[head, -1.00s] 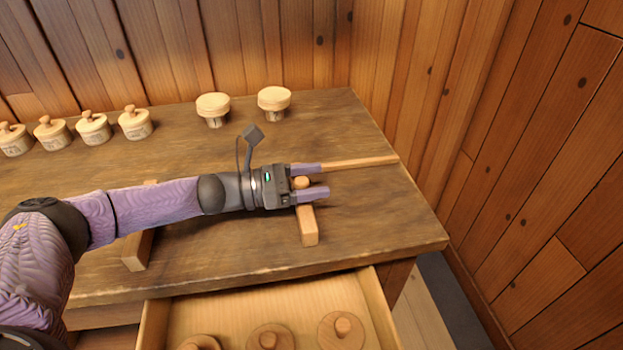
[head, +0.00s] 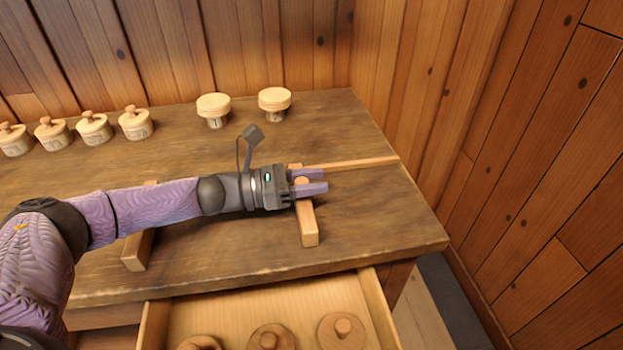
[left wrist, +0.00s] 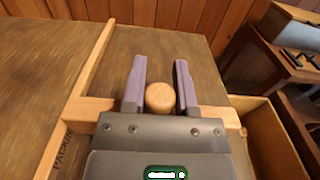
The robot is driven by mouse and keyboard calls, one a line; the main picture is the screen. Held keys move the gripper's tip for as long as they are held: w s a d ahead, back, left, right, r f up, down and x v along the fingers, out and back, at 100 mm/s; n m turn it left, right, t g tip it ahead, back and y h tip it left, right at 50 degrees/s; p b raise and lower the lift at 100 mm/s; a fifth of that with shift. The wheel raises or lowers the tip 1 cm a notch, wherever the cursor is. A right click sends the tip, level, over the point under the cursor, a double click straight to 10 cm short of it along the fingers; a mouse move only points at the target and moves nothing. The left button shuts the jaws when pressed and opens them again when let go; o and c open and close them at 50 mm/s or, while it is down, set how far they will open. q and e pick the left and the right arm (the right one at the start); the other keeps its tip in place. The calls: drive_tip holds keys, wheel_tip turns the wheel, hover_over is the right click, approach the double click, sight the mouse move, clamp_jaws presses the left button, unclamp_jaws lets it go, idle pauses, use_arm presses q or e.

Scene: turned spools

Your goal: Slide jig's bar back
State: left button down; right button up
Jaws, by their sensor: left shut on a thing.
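The jig's wooden bar (head: 307,225) lies on the bench, running from front to back, with a round knob (head: 300,181) on it. My left gripper (head: 312,181) reaches in from the left and is shut on the knob. The left wrist view shows the round knob (left wrist: 160,97) between the two purple fingers, with the bar (left wrist: 90,109) crossing beneath. A thin wooden strip (head: 360,162) runs right from the bar's back end. Another wooden piece (head: 138,250) lies partly under my left arm. My gripper hides part of the bar. My right gripper is not in view.
Two pale spools (head: 275,103) stand at the back of the bench (head: 400,215). Several knobbed, lidded pots (head: 135,123) stand at the back left. An open drawer (head: 380,310) below the front edge holds several round knobbed lids (head: 342,332). The bench's right side is clear.

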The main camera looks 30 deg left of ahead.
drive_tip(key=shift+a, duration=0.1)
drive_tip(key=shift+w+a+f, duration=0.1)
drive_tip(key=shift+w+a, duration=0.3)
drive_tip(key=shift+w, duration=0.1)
use_arm(q)
drive_tip(key=shift+d, duration=0.1)
